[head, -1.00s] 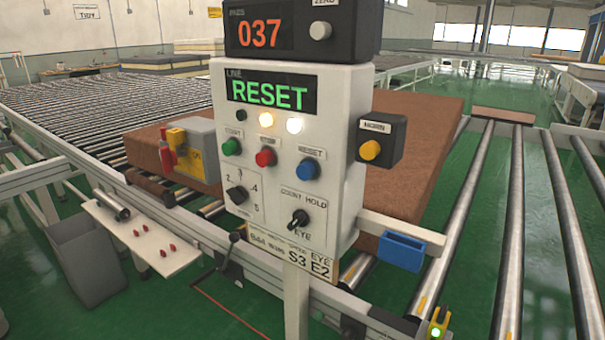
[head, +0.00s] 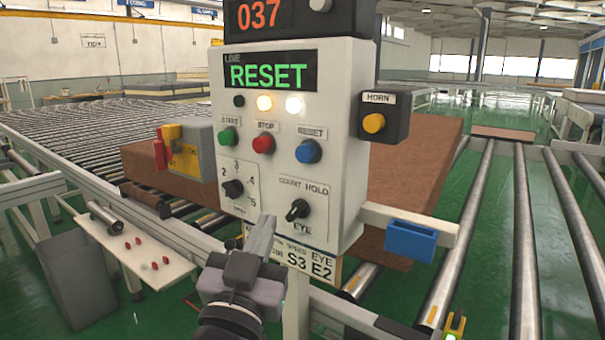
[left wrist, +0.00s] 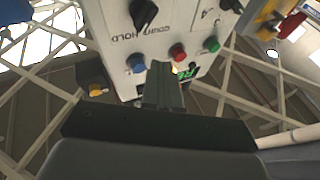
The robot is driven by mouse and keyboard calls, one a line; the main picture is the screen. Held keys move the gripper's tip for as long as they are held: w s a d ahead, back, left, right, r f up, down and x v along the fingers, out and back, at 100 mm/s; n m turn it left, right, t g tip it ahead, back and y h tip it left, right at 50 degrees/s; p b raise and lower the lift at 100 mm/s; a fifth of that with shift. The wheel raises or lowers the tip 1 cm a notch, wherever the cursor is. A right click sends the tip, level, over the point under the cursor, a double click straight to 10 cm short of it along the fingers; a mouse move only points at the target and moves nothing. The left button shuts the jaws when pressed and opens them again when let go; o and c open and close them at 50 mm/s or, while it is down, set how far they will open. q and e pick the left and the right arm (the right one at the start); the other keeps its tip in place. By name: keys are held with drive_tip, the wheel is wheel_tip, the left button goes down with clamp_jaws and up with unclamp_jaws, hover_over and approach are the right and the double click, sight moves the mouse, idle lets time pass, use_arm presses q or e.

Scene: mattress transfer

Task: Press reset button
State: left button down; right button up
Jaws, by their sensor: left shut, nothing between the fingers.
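The blue reset button (head: 308,151) is on the right of the button row on the white control box (head: 345,190), under a label reading RESET. It also shows in the left wrist view (left wrist: 135,64). The green start button (head: 227,136) and red stop button (head: 263,143) are to its left. The green display (head: 268,76) reads RESET. My left gripper (head: 264,232) is shut and empty, pointing up in front of the lower part of the box, below and left of the blue button. In the left wrist view its fingers (left wrist: 162,88) are together. My right gripper is not in view.
A black selector knob (head: 298,209) and a dial (head: 232,188) sit below the buttons. A yellow horn button (head: 373,123) is on the box's right side. A blue holder (head: 411,241) sticks out at right. A brown mattress (head: 425,170) lies on rollers behind.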

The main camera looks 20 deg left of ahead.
sight(306, 153)
use_arm(q)
drive_tip(key=s+r+n+t+y+b, duration=0.1)
drive_tip(key=s+r+n+t+y, duration=0.1)
drive_tip(key=r, duration=0.6)
drive_tip(key=shift+s+a+r+n+t+y, duration=0.15)
drive_tip(key=shift+s+a+n+t+y, duration=0.35)
drive_tip(key=shift+s, duration=0.4)
drive_tip(key=shift+d, duration=0.1)
drive_tip(key=w+d+b, duration=0.2)
drive_tip(key=w+d, duration=0.1)
drive_tip(key=w, duration=0.5)
drive_tip(key=shift+w, duration=0.15)
idle(0.7)
